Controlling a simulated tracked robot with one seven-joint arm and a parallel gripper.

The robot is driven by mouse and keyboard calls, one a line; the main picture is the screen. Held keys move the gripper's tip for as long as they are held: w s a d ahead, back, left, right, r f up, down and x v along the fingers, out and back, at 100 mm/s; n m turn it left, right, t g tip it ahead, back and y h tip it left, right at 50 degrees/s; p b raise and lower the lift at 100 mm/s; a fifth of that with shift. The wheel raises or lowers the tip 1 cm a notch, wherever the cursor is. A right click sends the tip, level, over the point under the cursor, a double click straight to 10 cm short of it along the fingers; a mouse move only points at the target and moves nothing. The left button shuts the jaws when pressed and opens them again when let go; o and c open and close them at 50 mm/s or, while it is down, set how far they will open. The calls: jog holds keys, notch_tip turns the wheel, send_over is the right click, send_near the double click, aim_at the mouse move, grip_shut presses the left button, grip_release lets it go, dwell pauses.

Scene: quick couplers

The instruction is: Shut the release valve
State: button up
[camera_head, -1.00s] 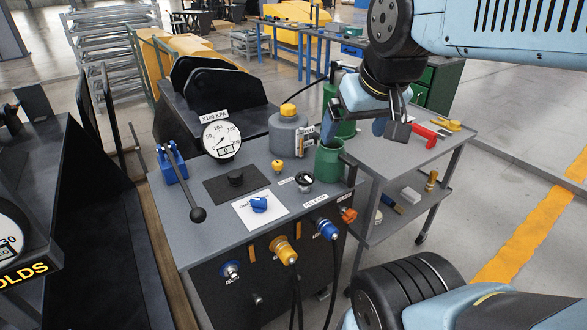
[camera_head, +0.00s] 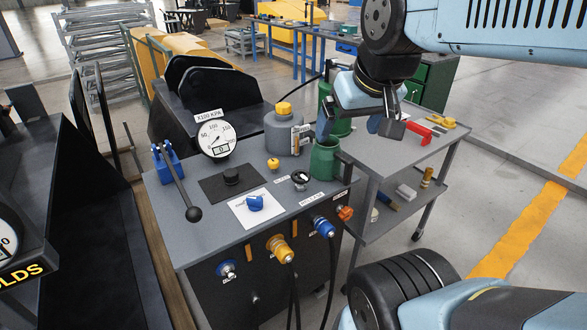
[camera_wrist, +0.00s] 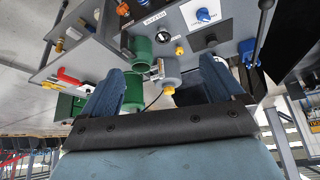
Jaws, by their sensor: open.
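A small black-and-silver knob (camera_head: 300,177) sits on the grey console top near its front right, beside a plate that seems to read RELEASE (camera_head: 313,198). I cannot tell whether it is open or shut. The knob also shows in the wrist view (camera_wrist: 160,37). My gripper (camera_head: 355,126) is open and empty, raised behind and to the right of the knob, near the green cup and the side table. In the wrist view its two blue fingers (camera_wrist: 163,85) stand wide apart, with no contact on the knob.
A green cup (camera_head: 325,160), a grey bottle with yellow cap (camera_head: 284,135) and a yellow knob (camera_head: 273,164) stand around it. A blue knob (camera_head: 255,203), gauge (camera_head: 216,138) and lever (camera_head: 178,190) lie left. Hose couplers (camera_head: 280,247) and an orange handle (camera_head: 345,213) are on the front.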

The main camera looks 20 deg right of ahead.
jog(key=n+g, duration=0.6)
send_over(301, 174)
notch_tip(301, 174, down, 17)
notch_tip(301, 174, down, 13)
jog(key=shift+f, duration=0.15)
jog(key=c, duration=1)
jog(key=shift+c, duration=0.2)
